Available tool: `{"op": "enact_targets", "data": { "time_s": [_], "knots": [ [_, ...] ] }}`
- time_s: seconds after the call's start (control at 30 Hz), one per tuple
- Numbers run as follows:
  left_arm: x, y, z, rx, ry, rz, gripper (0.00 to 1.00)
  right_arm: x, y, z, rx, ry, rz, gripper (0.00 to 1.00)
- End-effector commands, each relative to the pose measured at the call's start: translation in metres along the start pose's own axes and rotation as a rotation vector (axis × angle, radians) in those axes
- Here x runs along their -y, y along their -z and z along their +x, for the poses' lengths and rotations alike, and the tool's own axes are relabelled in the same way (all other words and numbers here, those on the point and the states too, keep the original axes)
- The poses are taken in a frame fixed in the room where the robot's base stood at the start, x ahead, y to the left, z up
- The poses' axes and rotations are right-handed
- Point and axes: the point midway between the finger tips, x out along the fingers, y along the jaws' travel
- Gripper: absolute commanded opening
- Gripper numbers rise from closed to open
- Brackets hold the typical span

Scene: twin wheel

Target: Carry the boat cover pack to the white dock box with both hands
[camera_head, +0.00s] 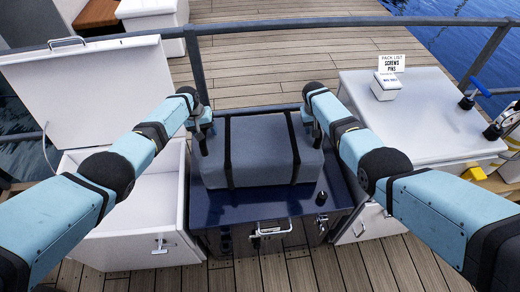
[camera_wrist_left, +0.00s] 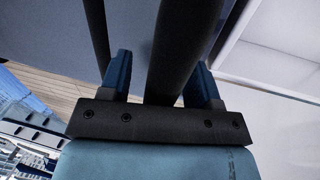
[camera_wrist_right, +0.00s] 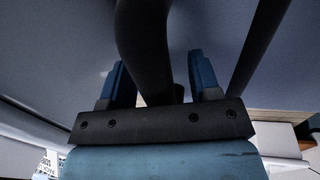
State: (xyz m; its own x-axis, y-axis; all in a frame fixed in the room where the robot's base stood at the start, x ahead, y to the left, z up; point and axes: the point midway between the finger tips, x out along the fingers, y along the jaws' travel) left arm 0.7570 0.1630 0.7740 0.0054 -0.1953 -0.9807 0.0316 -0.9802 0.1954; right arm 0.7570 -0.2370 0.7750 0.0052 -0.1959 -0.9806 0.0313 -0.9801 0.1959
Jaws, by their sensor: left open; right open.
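The boat cover pack (camera_head: 262,150) is a grey block with two black straps, resting on a dark blue box top. The white dock box (camera_head: 158,205) stands open to its left, its lid raised. My left gripper (camera_head: 205,140) is at the pack's left end; in the left wrist view its open fingers (camera_wrist_left: 163,78) stand on either side of a black handle or strap (camera_wrist_left: 182,50). My right gripper (camera_head: 312,128) is at the pack's right end; in the right wrist view its open fingers (camera_wrist_right: 158,78) straddle a black loop (camera_wrist_right: 145,45). Contact cannot be told.
A white counter (camera_head: 420,120) on the right bears a small white box with a pack list sign (camera_head: 391,64). A dark knob (camera_head: 321,198) stands on the blue box top (camera_head: 262,207). A rail (camera_head: 350,21) runs behind. Planked deck (camera_head: 290,270) lies in front.

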Motion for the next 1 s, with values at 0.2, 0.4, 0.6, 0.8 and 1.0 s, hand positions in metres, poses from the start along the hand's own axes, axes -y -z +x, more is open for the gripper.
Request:
{"op": "enact_targets", "data": {
  "time_s": [0.2,0.4,0.6,0.8,1.0],
  "knots": [
    [0.0000,0.0001,-0.0001,0.000,0.000,0.000,0.55,0.0002,0.0001,-0.0003,-0.001,0.000,0.000,0.55],
    [0.0001,0.0001,-0.0002,0.000,0.000,0.000,0.09,0.0002,0.0001,-0.0003,0.000,0.000,0.000,0.09],
    [0.0003,0.0000,-0.0002,0.000,0.000,0.000,0.00,0.0002,0.0001,-0.0003,0.000,0.000,0.000,0.00],
    [0.0004,0.0001,-0.0002,0.000,0.000,0.000,0.00,0.0001,0.0000,-0.0002,0.000,0.000,0.000,0.00],
    [0.0005,0.0000,-0.0002,0.000,0.000,-0.001,0.00,0.0001,0.0000,-0.0002,0.000,0.000,0.000,0.00]
  ]
}}
